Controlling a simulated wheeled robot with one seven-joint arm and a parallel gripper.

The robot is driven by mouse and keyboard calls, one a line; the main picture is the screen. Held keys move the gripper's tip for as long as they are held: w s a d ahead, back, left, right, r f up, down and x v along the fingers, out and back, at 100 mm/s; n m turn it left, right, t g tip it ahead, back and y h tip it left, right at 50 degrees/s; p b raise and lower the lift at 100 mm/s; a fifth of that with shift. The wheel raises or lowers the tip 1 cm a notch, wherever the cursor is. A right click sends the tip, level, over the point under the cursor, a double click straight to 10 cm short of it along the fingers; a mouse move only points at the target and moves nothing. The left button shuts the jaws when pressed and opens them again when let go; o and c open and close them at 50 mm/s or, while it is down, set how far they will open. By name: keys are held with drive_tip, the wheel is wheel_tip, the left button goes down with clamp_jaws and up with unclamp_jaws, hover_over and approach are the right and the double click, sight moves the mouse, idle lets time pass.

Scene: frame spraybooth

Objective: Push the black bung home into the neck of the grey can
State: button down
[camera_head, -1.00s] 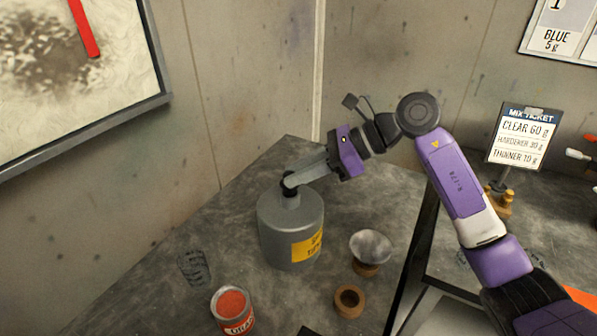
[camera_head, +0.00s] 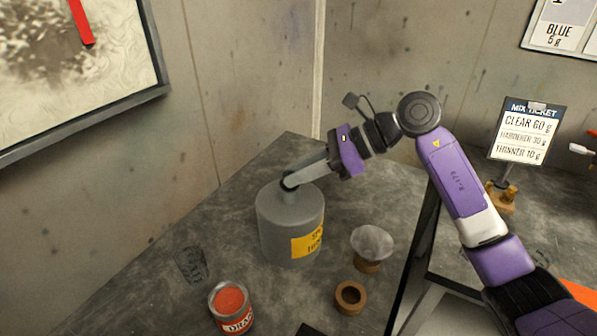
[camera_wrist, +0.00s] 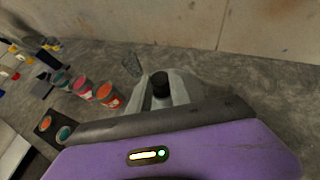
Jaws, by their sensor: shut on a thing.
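The grey can (camera_head: 289,228) stands upright on the bench with a yellow label on its side. The black bung (camera_wrist: 161,84) shows between my two fingers in the wrist view. In the head view the bung (camera_head: 287,182) is a small dark piece at the can's neck, partly hidden by the fingers. My gripper (camera_head: 290,183) reaches down to the neck from the upper right and is shut on the bung; its fingers also show in the wrist view (camera_wrist: 162,98). I cannot tell how deep the bung sits in the neck.
A strainer-like cone (camera_head: 371,244) and a brown ring (camera_head: 350,297) lie to the right. A mix ticket (camera_head: 526,130) stands at the right.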

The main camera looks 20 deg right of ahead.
drive_tip(key=shift+f, duration=0.25)
drive_tip(key=c, duration=1.1)
unclamp_jaws()
drive_tip(key=b+v, duration=0.2)
drive_tip(key=v, duration=0.6)
